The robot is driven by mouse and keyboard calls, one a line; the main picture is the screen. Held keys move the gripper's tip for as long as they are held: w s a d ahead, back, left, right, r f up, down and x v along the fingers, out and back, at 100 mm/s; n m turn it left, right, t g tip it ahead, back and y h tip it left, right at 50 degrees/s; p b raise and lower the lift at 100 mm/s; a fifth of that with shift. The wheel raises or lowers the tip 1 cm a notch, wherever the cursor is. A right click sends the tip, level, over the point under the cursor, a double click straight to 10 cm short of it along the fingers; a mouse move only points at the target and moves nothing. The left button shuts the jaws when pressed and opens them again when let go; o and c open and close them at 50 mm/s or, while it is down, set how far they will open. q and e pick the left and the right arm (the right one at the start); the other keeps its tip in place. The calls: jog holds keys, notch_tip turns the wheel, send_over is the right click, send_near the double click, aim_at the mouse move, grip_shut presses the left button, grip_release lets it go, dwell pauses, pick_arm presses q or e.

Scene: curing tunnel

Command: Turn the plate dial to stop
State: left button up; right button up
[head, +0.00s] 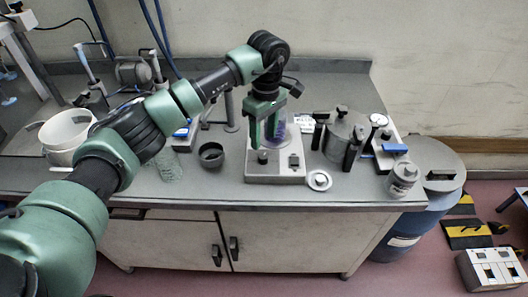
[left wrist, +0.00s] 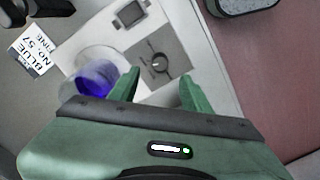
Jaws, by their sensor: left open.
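The plate (head: 275,180) is a pale box on the bench, with a glass vessel of blue-violet liquid (head: 280,132) on top. Its dark round dial (head: 263,157) is at the front left, beside a dark square part (head: 294,161). In the left wrist view the dial (left wrist: 158,64) has a small white mark and sits on a grey panel; the vessel (left wrist: 95,78) is to its left. My left gripper (head: 263,141) is open above the dial. Its green fingertips (left wrist: 158,82) point toward the dial and appear apart from it. My right gripper is not in view.
A grey lidded pot (head: 345,133) with black clamps stands right of the plate. A small dark cup (head: 211,155) is to the left, and a white disc (head: 319,180) lies at the front right. A grey can (head: 403,179) stands near the bench's right end.

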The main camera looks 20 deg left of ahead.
aim_at(264, 156)
pick_arm(q)
notch_tip(264, 156, down, 6)
jog(key=shift+s+f+p, duration=0.1)
jog(key=shift+s+p, duration=0.05)
jog(key=shift+p, duration=0.75)
jog(key=shift+f, duration=0.45)
grip_shut()
